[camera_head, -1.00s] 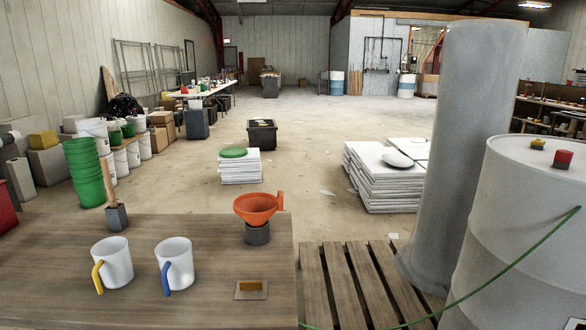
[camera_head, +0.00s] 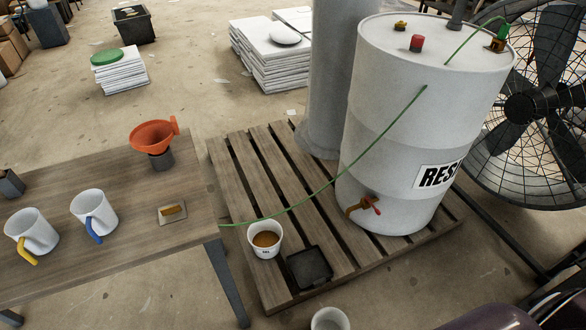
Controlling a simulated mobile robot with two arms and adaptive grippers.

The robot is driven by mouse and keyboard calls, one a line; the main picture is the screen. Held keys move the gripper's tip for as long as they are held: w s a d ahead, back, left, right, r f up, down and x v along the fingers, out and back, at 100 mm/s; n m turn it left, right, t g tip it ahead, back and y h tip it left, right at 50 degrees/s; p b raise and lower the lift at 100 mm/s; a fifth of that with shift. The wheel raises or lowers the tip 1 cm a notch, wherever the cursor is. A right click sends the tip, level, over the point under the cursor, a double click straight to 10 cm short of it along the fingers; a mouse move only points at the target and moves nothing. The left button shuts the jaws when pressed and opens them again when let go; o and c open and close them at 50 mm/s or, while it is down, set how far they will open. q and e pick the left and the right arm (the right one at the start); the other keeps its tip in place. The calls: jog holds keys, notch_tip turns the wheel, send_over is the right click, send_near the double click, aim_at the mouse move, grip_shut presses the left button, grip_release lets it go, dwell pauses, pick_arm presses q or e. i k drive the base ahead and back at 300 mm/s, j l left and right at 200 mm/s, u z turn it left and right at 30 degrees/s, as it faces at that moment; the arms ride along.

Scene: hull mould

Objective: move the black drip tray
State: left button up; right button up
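The black drip tray (camera_head: 309,267) lies flat on the wooden pallet near its front edge. It is a shallow dark square, and it looks empty. It sits in front of the white resin drum (camera_head: 400,120), below and to the left of the drum's tap (camera_head: 366,205). A white bucket (camera_head: 265,241) with amber contents stands just left of the tray, very close to it. Neither of my grippers shows in the head view.
The pallet (camera_head: 262,180) has bare slats left of the drum. A green line (camera_head: 330,180) hangs from drum to table. The wooden table (camera_head: 150,215) bears two jugs and an orange funnel (camera_head: 153,135). A large fan (camera_head: 530,100) stands right; another white container (camera_head: 330,319) sits in front.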

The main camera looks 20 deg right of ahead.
aim_at(309, 266)
jog(key=z, duration=0.8)
jog(key=l+u, duration=0.25)
jog(key=l, duration=0.4)
jog(key=k+l+u, duration=0.25)
jog(key=l, duration=0.4)
jog(key=i+l, duration=0.05)
jog(key=i, duration=0.05)
